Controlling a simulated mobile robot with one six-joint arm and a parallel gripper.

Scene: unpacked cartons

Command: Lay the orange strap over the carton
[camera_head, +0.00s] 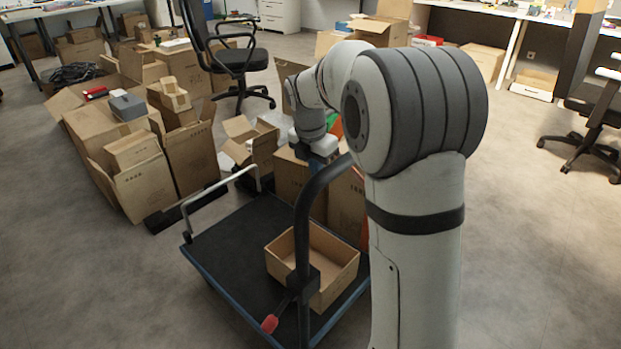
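A brown closed carton (347,208) stands on the dark platform trolley (225,250), partly behind the trolley's black handle post and my arm. A narrow orange strip (365,236), which may be the strap, shows at the carton's right side beside my arm; most of it is hidden. My gripper (322,158) is at the carton's top, pointing down. Its fingers are too small and covered to tell whether they are open or shut, or whether they touch anything.
An open, empty brown box (330,262) sits on the trolley's front right. A red-tipped lever (270,323) is at the handle post. Many open cartons (135,170) crowd the left. An office chair (240,60) stands behind.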

